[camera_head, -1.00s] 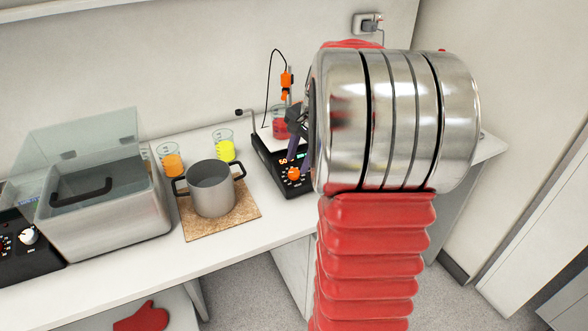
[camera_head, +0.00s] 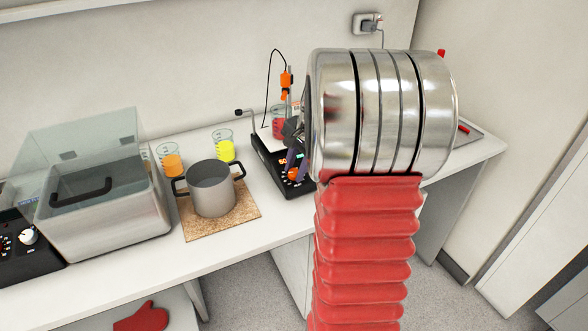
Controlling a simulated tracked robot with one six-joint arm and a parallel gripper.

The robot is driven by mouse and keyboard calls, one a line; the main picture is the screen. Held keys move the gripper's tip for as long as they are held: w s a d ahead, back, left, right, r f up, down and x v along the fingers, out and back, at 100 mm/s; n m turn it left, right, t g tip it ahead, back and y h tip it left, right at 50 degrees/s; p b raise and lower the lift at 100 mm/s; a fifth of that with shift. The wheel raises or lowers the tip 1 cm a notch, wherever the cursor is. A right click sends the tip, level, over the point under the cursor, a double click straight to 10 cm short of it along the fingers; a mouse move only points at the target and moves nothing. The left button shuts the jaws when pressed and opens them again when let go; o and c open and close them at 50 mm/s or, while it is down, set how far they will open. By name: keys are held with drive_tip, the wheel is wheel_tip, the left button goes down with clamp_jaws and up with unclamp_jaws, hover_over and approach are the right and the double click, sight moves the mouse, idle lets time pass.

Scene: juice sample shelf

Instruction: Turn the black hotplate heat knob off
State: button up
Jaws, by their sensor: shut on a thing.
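The black hotplate (camera_head: 268,159) stands on the bench behind and left of my arm. It has a small lit display and an orange knob (camera_head: 292,175) on its front panel. A beaker of red liquid (camera_head: 278,124) stands on its white top. My gripper (camera_head: 295,168) reaches down to the front panel, its dark fingers shut on the orange knob. My arm's silver wrist hides the right side of the hotplate and much of the gripper. The knob's pointer is too small to read.
A grey pot (camera_head: 212,194) stands on a cork mat (camera_head: 247,214) left of the hotplate. Beakers of yellow (camera_head: 227,151) and orange liquid (camera_head: 172,164) stand behind. A metal bath with a clear lid (camera_head: 110,228) is farther left. An orange probe (camera_head: 286,80) hangs above the hotplate.

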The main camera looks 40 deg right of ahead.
drive_tip(key=shift+a, duration=0.15)
drive_tip(key=shift+c, duration=1)
drive_tip(key=shift+w, duration=0.1)
drive_tip(key=shift+r+n, duration=0.1)
drive_tip(key=shift+n, duration=0.4)
drive_tip(key=n, duration=0.4)
drive_tip(key=shift+w, duration=0.1)
drive_tip(key=n, duration=0.7)
drive_tip(key=shift+w+r+g+h, duration=0.1)
drive_tip(key=shift+w+g+h, duration=0.05)
drive_tip(key=shift+g+h, duration=0.25)
drive_tip(key=o, duration=0.8)
